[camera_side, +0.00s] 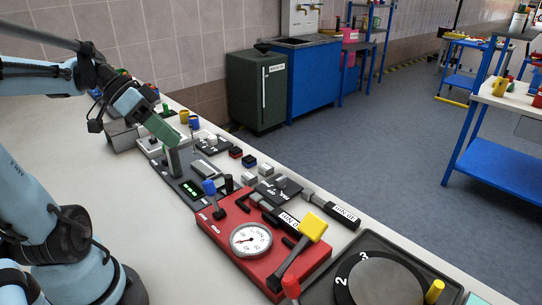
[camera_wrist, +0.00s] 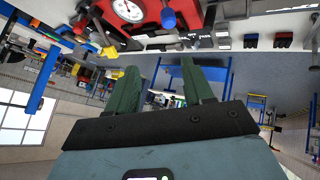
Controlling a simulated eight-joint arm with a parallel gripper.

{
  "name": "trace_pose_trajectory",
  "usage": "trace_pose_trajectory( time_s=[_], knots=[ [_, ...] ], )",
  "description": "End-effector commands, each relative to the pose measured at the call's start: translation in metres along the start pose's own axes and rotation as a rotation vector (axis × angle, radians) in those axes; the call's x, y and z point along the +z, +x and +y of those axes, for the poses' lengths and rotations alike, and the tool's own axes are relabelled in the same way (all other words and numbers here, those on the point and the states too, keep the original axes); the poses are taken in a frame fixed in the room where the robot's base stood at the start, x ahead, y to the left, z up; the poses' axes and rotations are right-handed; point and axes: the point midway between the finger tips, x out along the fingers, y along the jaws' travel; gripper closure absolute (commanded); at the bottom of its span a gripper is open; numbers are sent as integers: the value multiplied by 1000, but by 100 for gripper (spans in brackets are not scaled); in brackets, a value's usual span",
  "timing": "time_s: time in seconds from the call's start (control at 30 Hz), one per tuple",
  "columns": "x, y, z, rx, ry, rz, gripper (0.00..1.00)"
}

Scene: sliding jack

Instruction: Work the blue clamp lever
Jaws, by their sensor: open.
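The blue clamp lever (camera_side: 210,187) stands up from the left end of the red jack box (camera_side: 228,257). In the wrist view its blue knob (camera_wrist: 168,18) hangs near the top, beyond and above the fingertips. My gripper (camera_side: 178,138) is to the left of the lever and higher, over the back part of the bench. In the wrist view its two green fingers (camera_wrist: 157,68) are spread apart with nothing between them. The gripper is apart from the lever.
The red box carries a round gauge (camera_side: 251,239) and a yellow-ended lever (camera_side: 312,228). A grey device with a green display (camera_side: 192,188) and upright post lies between gripper and box. A numbered dial (camera_side: 385,282) sits at the right. The bench's near left is bare.

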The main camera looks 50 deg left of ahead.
Motion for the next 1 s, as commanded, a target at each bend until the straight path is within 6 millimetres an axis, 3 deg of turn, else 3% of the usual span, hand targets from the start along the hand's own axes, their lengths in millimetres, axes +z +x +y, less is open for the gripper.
trace_pose_trajectory(
  time_s=[0.17, 0.3, 0.53, 0.77, 1.0],
  knots=[
    [9, -21, -9, 43, 81, 102, 49],
    [20, -2, -16, 45, 82, 92, 49],
    [34, 16, -24, 44, 81, 90, 49],
    [34, 30, -25, 44, 82, 88, 49],
    [31, 68, -22, 46, 83, 87, 49]
  ],
)
